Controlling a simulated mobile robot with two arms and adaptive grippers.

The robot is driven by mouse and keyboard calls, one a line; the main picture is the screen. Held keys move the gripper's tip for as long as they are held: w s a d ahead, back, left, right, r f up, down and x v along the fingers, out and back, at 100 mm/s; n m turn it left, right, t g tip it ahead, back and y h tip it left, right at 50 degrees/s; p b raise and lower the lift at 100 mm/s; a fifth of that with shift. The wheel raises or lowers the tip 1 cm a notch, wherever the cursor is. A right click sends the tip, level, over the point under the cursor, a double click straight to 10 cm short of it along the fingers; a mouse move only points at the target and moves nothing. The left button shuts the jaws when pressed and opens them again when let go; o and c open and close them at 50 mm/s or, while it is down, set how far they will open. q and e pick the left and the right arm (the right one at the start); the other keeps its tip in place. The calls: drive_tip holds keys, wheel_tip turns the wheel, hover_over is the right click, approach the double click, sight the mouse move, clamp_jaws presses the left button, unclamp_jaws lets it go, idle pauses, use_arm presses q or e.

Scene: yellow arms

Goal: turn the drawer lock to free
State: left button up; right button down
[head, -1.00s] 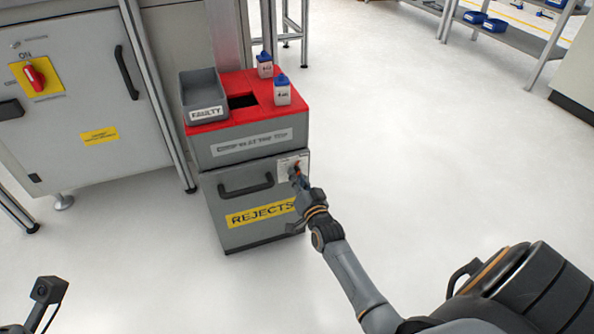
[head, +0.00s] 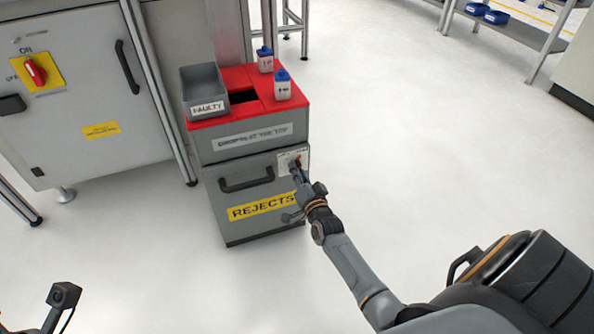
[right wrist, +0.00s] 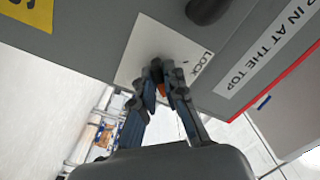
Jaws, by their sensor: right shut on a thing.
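The drawer lock is a small red knob (head: 298,161) on a pale plate (head: 286,160) at the upper right of the grey reject cabinet's drawer front (head: 222,206). My right gripper (head: 296,168) reaches it from the lower right and is shut on the knob. In the right wrist view, the fingertips (right wrist: 162,75) meet over the plate marked LOCK (right wrist: 140,58), and only an orange-red bit of the knob (right wrist: 161,90) shows between them. The fingers hide the knob's angle. Only a dark part of my left arm shows at the lower left; its fingers are out of frame.
The drawer has a dark handle (head: 247,181) and a REJECTS label (head: 262,207). A grey FAULTY bin (head: 203,84) and two blue-capped bottles (head: 282,86) stand on the red top (head: 235,112). A machine cabinet (head: 85,155) stands left. Floor on the right is clear.

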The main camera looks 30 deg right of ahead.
drive_tip(key=c, duration=1.4)
unclamp_jaws()
drive_tip(key=shift+s, duration=0.1)
drive_tip(key=v, duration=1.1)
drive_tip(key=shift+s+a, duration=0.2)
drive_tip(key=shift+s, duration=0.15)
